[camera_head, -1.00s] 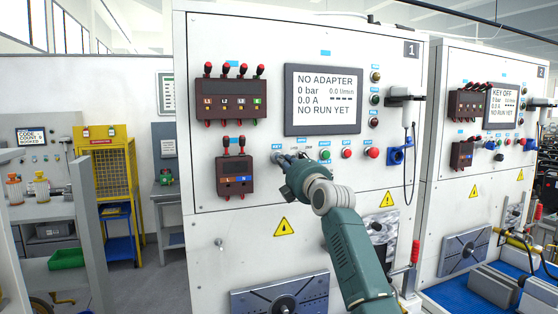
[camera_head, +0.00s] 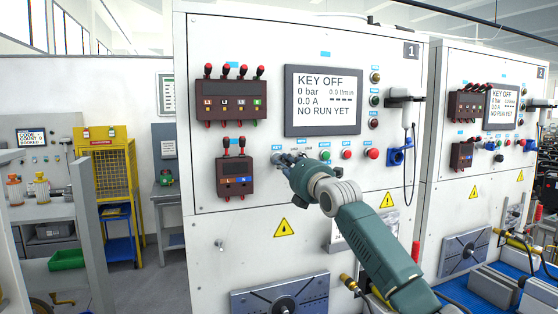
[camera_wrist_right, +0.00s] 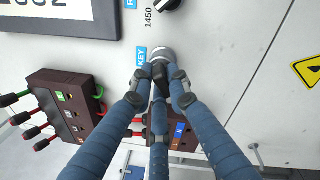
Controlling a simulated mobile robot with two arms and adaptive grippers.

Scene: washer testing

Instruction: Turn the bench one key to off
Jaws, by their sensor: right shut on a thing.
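The bench one key switch (camera_wrist_right: 160,55) is a round metal piece below a blue KEY label (camera_wrist_right: 141,56) in the right wrist view. My right gripper (camera_wrist_right: 162,76) is shut on the key, with its fingers closed at the switch. In the head view my right gripper (camera_head: 283,159) reaches the key position at the left end of the button row. The key itself is mostly hidden by the fingers. The bench one screen (camera_head: 323,100) reads KEY OFF, 0 bar, 0.0 A and NO RUN YET. My left gripper is not in view.
Green (camera_head: 325,155) and red (camera_head: 372,153) buttons sit right of the key. Dark terminal blocks with red levers (camera_head: 235,176) stick out to the left. A handheld device (camera_head: 407,110) hangs at the right. Bench two (camera_head: 455,150) stands further right.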

